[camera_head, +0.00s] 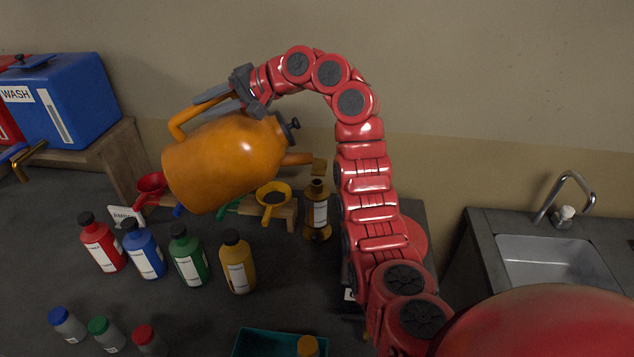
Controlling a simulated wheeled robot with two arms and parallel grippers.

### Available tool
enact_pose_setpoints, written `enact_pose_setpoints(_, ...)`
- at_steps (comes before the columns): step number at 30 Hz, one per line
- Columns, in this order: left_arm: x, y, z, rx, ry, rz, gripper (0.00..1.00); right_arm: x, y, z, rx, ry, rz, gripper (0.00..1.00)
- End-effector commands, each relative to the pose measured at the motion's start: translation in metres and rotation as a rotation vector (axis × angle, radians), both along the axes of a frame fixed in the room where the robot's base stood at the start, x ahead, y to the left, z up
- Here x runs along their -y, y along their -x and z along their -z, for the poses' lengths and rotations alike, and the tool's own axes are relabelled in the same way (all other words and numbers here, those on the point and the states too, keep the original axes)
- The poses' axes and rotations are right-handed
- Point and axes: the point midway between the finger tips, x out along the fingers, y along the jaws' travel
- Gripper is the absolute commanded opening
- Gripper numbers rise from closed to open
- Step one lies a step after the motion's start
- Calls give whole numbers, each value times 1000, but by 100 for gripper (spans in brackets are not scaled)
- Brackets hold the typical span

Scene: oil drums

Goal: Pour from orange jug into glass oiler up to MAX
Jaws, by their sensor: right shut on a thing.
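The orange jug (225,160) hangs in the air left of my right arm, tilted well over with its spout (297,158) pointing right. My right gripper (225,98) is shut on the jug's handle (183,122). An amber vessel with a white label, which looks like the glass oiler (318,222), stands upright on the dark bench. It is below and slightly right of the spout tip. I cannot make out a MAX mark, the liquid level, or any stream between them. My left gripper is not in view.
Red, blue, green and yellow bottles (238,262) stand left of the oiler. Coloured funnels, one yellow (273,197), sit in a wooden rack behind. A teal tray (262,343) is at the front. A blue drum (72,98) stands at left, a sink (555,262) at right.

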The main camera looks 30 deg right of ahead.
Motion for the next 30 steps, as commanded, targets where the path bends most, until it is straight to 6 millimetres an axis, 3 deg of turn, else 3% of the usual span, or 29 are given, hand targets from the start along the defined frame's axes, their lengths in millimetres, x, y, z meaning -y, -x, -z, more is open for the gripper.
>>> enact_pose_setpoints(21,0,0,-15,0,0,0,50,-42,-10,-104,6,-1,-1,0)
enact_pose_setpoints(30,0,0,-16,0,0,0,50,-47,-12,-115,5,-1,0,0)
